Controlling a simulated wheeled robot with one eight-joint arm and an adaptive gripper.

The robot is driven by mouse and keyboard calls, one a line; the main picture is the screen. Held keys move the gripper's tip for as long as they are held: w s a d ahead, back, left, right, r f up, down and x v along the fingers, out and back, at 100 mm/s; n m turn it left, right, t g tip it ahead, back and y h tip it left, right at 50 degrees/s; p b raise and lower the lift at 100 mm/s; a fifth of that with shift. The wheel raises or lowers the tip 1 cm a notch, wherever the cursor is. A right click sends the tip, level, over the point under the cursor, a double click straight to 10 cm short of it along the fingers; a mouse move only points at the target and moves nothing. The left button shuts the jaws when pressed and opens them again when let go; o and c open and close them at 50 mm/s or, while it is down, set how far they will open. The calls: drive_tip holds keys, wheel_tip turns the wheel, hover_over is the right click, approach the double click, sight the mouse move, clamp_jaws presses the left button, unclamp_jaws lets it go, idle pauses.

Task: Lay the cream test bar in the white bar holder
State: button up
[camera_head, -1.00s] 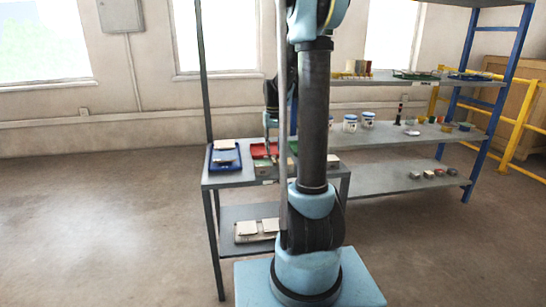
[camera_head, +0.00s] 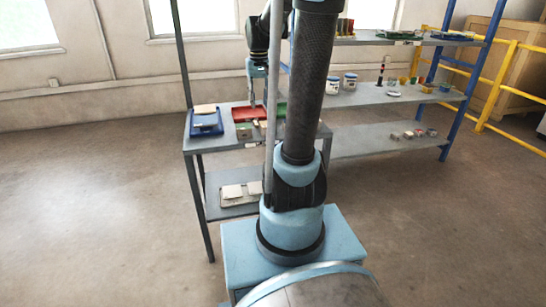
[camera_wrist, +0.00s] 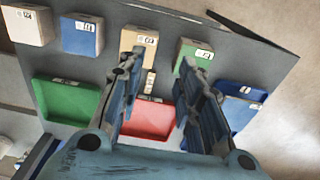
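My gripper (camera_wrist: 160,64) is open, its two fingers apart over the grey table. In the head view my gripper (camera_head: 258,102) is above the red tray area, partly behind my own arm. A small narrow cream piece (camera_wrist: 149,82) with dark marks shows between the fingers in the wrist view, beside the red tray's edge; I cannot tell whether it is the cream test bar or a label. A labelled off-white block (camera_wrist: 24,27) at the top left of the wrist view may be the white bar holder. In the head view these small things are too small to tell apart.
The wrist view shows labelled blue (camera_wrist: 82,36), tan (camera_wrist: 137,48) and green (camera_wrist: 190,53) blocks, and green (camera_wrist: 68,107), red (camera_wrist: 150,122) and blue (camera_wrist: 246,92) trays. Pale slabs (camera_head: 240,192) lie on the lower shelf. A stocked rack (camera_head: 400,98) stands right.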

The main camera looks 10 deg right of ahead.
drive_tip(key=s+f, duration=0.5)
drive_tip(key=s, duration=0.7)
drive_tip(key=s+f+t, duration=0.1)
drive_tip(key=s+f, duration=0.5)
drive_tip(key=s, duration=0.6)
drive_tip(key=shift+s+f+t, duration=0.2)
drive_tip(key=shift+s+t, duration=0.1)
drive_tip(key=shift+s, duration=0.1)
drive_tip(key=shift+o, duration=0.4)
drive_tip(key=shift+s+a+f, duration=0.1)
drive_tip(key=shift+s+f, duration=0.1)
drive_tip(key=shift+f, duration=0.05)
drive_tip(key=w+r+g, duration=0.1)
drive_tip(key=w+r, duration=0.7)
drive_tip(key=w, duration=0.5)
drive_tip(key=w+r+g, duration=0.1)
drive_tip(key=w+r, duration=0.7)
drive_tip(key=w, duration=0.5)
hover_over(255, 121)
drive_tip(key=f, duration=1.2)
drive_tip(key=shift+a, duration=0.25)
drive_tip(key=shift+w+d+f, duration=0.1)
drive_tip(key=shift+d+f, duration=0.05)
drive_tip(key=shift+f, duration=1.2)
drive_tip(key=shift+d+f, duration=0.1)
drive_tip(key=shift+f, duration=1.25)
